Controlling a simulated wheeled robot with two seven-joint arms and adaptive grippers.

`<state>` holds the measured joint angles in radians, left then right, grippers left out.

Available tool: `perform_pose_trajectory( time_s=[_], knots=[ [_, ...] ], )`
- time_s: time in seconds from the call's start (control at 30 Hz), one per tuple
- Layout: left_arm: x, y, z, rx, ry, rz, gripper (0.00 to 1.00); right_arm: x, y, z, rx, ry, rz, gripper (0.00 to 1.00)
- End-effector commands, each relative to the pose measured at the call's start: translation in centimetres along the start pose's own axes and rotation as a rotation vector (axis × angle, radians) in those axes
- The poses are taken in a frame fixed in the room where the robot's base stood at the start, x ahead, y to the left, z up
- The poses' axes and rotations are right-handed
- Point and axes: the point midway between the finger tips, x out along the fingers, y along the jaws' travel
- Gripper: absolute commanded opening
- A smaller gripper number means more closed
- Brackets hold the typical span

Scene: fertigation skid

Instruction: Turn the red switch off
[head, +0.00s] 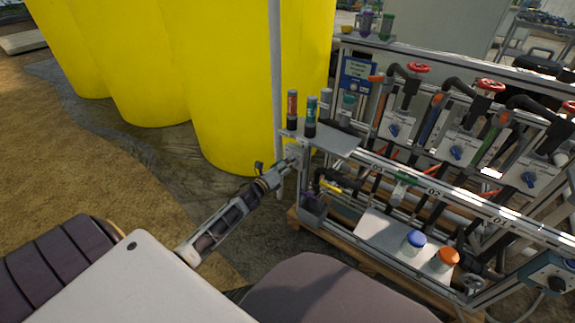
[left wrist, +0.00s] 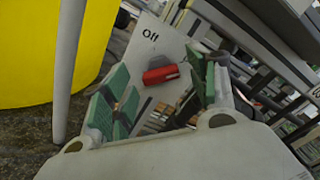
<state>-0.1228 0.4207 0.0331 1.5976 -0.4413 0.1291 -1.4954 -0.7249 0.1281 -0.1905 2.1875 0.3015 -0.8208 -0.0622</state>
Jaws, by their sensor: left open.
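The red switch (left wrist: 160,75) shows in the left wrist view on a pale plate (left wrist: 152,52). The word "Off" is printed on the plate above it. The red handle lies nearly level across that picture, slightly tilted. My left gripper (head: 272,177) is at the near left end of the skid frame in the head view. Its fingers with green pads are open, one on each side of the red handle in the left wrist view. I cannot tell whether either finger touches it. In the head view the switch cannot be made out at the gripper. My right gripper is not in view.
Bottles stand on a shelf (head: 330,140) just above my left gripper. Large yellow tanks (head: 225,90) and a grey post (head: 277,80) stand behind it. Valves with red handwheels (head: 418,68) line the skid. Two capped jars (head: 413,243) sit on a lower plate. Open floor lies left.

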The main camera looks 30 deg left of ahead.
Motion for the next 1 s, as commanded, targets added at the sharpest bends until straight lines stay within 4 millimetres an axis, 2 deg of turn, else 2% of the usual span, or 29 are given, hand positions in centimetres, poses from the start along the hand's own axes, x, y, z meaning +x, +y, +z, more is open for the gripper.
perform_pose_trajectory(
  time_s=[0.2,0.57,0.9,1.0],
  knots=[
    [0.87,0.03,-0.02,0.0,0.0,0.0,0.59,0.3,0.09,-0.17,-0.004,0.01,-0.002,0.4],
    [1.0,-0.01,0.03,0.0,0.0,0.0,0.58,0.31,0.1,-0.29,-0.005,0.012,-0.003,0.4],
    [0.98,-0.01,0.03,0.0,0.0,0.0,0.14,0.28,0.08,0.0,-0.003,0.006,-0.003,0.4],
    [0.98,-0.01,0.03,0.0,0.0,0.0,0.13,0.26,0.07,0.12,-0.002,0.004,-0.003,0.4]
  ],
)
